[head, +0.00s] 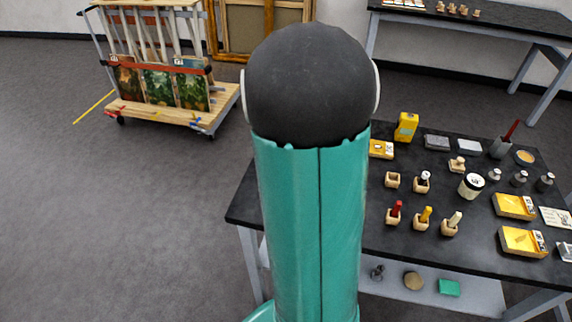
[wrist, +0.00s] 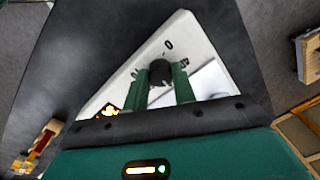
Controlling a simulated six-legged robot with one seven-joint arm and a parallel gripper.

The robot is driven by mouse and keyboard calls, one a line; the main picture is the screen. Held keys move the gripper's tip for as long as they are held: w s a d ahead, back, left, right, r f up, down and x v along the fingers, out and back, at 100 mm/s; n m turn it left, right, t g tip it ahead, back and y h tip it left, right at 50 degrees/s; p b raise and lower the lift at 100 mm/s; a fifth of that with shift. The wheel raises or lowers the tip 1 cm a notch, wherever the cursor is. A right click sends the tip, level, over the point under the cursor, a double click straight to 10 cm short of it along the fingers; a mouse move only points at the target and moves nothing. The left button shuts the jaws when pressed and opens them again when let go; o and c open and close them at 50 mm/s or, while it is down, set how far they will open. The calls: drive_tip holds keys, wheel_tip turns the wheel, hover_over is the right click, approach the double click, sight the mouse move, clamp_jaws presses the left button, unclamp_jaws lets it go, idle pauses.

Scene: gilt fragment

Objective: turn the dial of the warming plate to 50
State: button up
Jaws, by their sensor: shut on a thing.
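In the wrist view, the warming plate (wrist: 203,48) is a white face with dark printed marks. A "0" stands beyond the dial, with what looks like "40" to its right and a partly covered number to its left. The round black dial (wrist: 160,69) sits between the two green fingers of my gripper (wrist: 161,84), which is shut on it. No pointer on the dial can be made out, so its setting cannot be read. In the head view, my arm hides the gripper, and I cannot make out the plate or dial.
A wheeled picture cart (head: 155,110) stands at the back left. The floor at left is clear.

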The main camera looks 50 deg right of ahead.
drive_tip(key=o, duration=0.7)
wheel_tip(320, 180, up, 14)
drive_tip(key=shift+s, duration=0.45)
